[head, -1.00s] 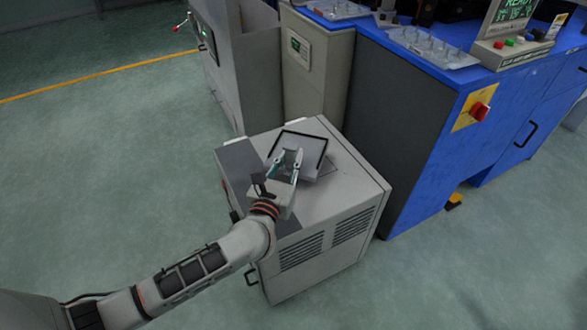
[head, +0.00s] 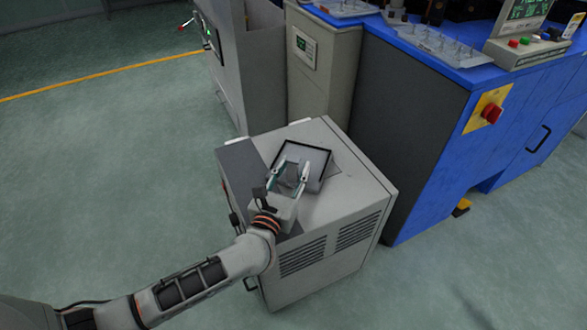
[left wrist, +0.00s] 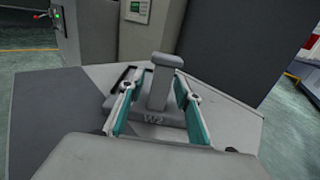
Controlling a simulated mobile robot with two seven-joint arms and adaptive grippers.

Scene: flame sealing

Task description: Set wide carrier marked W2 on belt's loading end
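The wide carrier (head: 315,161) is a grey, dark-rimmed piece on top of a light grey cabinet (head: 345,200). In the left wrist view the carrier (left wrist: 153,121) shows the mark W2 and an upright grey handle with a wider top. My left gripper (head: 290,172) is over the carrier with its fingers spread. In the left wrist view its teal-lined fingers (left wrist: 157,84) stand on either side of the handle, with gaps visible between. My right gripper is in neither view. I cannot pick out the belt's loading end.
A dark grey strip (head: 247,168) covers the cabinet's left side. A taller beige cabinet (head: 318,75) stands behind it. A blue workbench (head: 440,120) with a red switch (head: 491,113) and clear trays (head: 440,45) stands to the right. The floor at left is clear.

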